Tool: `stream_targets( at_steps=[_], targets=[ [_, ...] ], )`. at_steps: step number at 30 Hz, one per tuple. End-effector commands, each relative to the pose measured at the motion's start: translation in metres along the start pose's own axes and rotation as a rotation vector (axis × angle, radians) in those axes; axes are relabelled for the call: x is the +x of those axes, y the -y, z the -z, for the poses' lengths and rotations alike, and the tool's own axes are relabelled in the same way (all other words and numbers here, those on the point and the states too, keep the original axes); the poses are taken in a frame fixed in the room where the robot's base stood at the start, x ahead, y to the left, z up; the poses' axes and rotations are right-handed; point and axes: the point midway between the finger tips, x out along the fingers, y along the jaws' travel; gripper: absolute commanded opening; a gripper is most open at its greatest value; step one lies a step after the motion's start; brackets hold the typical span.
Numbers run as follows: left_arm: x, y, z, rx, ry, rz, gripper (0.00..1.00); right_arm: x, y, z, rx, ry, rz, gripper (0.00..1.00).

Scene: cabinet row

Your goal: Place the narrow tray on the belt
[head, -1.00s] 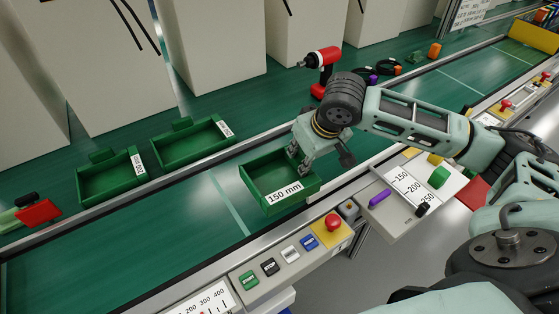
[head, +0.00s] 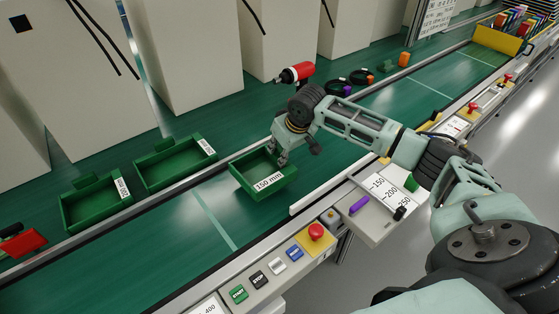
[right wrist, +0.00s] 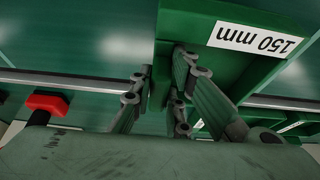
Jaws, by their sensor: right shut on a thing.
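The narrow tray (head: 250,188), green with a "150 mm" label, is over the near green belt (head: 165,243), just right of a pale line across it. My right gripper (head: 280,157) is at the tray's far right part in the head view and is shut on one of its walls. The right wrist view shows the gripper's fingers (right wrist: 160,92) on either side of the tray wall, beside the label. I cannot tell if the tray's bottom touches the belt. My left gripper is not in view.
Two other green trays (head: 98,203) (head: 175,165) stand on the green surface behind the metal rail. A red drill (head: 297,73) lies beyond my right gripper. A control panel with a red emergency button (head: 316,232) lines the near edge. The belt is bare at left.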

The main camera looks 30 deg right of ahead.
Motion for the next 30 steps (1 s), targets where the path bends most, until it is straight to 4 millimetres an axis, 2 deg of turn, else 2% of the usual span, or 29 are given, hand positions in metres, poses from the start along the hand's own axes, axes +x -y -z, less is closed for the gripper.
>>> stream_targets(
  at_steps=[3, 12, 22, 23, 28, 30],
  targets=[
    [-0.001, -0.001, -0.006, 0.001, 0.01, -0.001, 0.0, 0.006, 0.003, 0.004, 0.0, 0.0, 0.0, 0.0],
    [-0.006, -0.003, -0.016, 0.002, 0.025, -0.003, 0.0, 0.04, 0.003, -0.011, 0.0, 0.0, -0.001, 0.0],
    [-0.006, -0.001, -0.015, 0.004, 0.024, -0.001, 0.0, 0.043, 0.003, -0.012, 0.0, -0.001, 0.0, 0.0],
    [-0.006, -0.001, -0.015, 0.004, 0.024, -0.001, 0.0, 0.044, 0.003, -0.012, -0.001, 0.001, -0.001, 0.18],
    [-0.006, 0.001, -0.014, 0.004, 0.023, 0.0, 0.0, 0.043, 0.003, -0.012, -0.001, 0.001, -0.001, 0.33],
    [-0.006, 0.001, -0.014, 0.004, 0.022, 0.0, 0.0, 0.043, 0.003, -0.012, -0.001, 0.001, -0.001, 0.34]
  ],
)
